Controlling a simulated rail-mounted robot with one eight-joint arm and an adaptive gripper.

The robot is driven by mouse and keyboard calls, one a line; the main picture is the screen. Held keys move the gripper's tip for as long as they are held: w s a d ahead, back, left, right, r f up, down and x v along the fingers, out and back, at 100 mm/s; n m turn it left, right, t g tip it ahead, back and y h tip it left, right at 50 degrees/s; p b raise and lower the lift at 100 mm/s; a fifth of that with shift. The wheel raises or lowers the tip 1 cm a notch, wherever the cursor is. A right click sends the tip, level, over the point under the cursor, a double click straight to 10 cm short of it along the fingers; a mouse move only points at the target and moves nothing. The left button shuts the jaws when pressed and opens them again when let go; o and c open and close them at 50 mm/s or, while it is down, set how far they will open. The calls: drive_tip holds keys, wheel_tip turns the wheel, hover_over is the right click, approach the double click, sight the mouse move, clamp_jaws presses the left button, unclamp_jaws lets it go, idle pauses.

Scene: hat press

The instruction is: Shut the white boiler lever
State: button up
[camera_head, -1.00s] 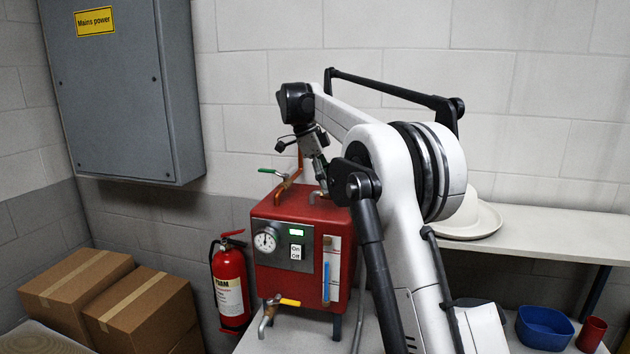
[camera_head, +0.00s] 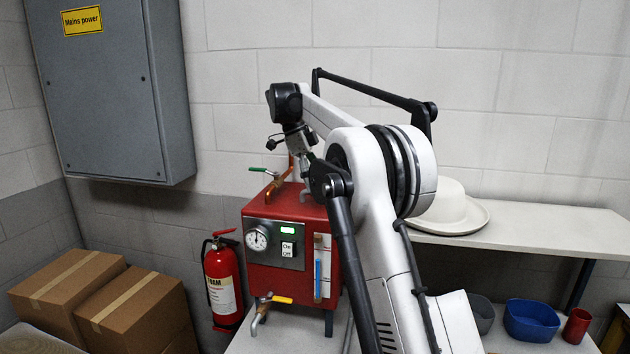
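The red boiler (camera_head: 276,277) stands on a pale table, with a dial, a lit green display and an On/Off switch on its front. A green lever (camera_head: 263,170) is on the copper pipe on its top left. A yellow lever (camera_head: 281,300) is on the tap low on its front. I cannot make out a white lever; my arm covers the right part of the boiler top. My gripper (camera_head: 302,158) points down just above the boiler top, behind the green lever's right side. Its fingers are small and partly hidden, so their opening cannot be told.
A white hat (camera_head: 446,205) sits on a shelf (camera_head: 540,237) at the right. Below are a blue bowl (camera_head: 531,321), a grey bowl (camera_head: 481,314) and a red cup (camera_head: 577,326). A fire extinguisher (camera_head: 222,280) and cardboard boxes (camera_head: 135,312) stand left of the boiler.

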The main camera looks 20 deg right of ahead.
drive_tip(key=shift+a+r, duration=0.1)
drive_tip(key=v, duration=0.7)
idle(0.4)
drive_tip(key=shift+r, duration=0.15)
idle(0.3)
